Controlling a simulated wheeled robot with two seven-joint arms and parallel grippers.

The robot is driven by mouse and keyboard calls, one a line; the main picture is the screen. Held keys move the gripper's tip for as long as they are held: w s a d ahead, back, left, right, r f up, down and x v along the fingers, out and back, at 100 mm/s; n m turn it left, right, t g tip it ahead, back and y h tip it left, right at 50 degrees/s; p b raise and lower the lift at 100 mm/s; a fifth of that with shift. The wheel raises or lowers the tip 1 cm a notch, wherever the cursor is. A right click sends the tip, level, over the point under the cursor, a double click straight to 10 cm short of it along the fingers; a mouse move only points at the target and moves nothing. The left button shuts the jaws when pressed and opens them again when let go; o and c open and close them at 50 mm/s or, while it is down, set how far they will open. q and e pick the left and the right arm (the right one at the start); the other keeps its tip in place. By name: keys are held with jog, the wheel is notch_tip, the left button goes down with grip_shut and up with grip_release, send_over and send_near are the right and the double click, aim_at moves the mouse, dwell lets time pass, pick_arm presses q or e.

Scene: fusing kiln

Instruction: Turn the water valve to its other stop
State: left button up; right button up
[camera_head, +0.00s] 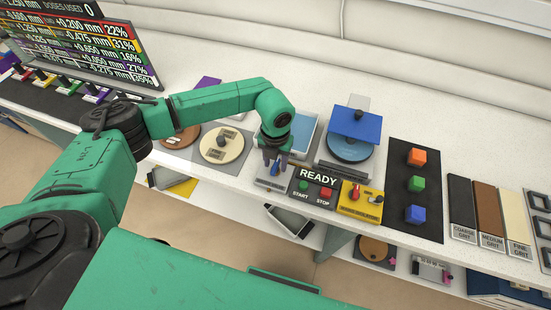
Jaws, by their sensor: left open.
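My left gripper (275,162) reaches down over the middle of the counter and is open. Its fingers are on either side of a small blue handle (274,169) on a low light-grey block (271,184), which looks like the water valve. The fingers hide part of the handle, and I cannot tell whether they touch it. My right gripper is not in view.
Right of the valve are a READY panel (318,177) with start and stop buttons and a yellow box (352,208) with red controls. A blue tray (305,128) stands close behind the gripper, and a round disc machine (351,150) stands behind the panel.

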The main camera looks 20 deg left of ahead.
pick_arm(q)
grip_shut()
jog(key=shift+w+f+m+b, duration=0.15)
jog(key=shift+m+b, duration=0.55)
jog(key=shift+b, duration=0.4)
jog(key=m+b, duration=1.1)
jog(key=b, duration=0.2)
jog(key=m+b, duration=0.2)
jog(key=m, duration=0.1)
jog(key=shift+m, duration=0.3)
jog(key=shift+r+m+b, duration=0.25)
jog(key=shift+m+b, duration=0.4)
jog(key=shift+m, duration=0.25)
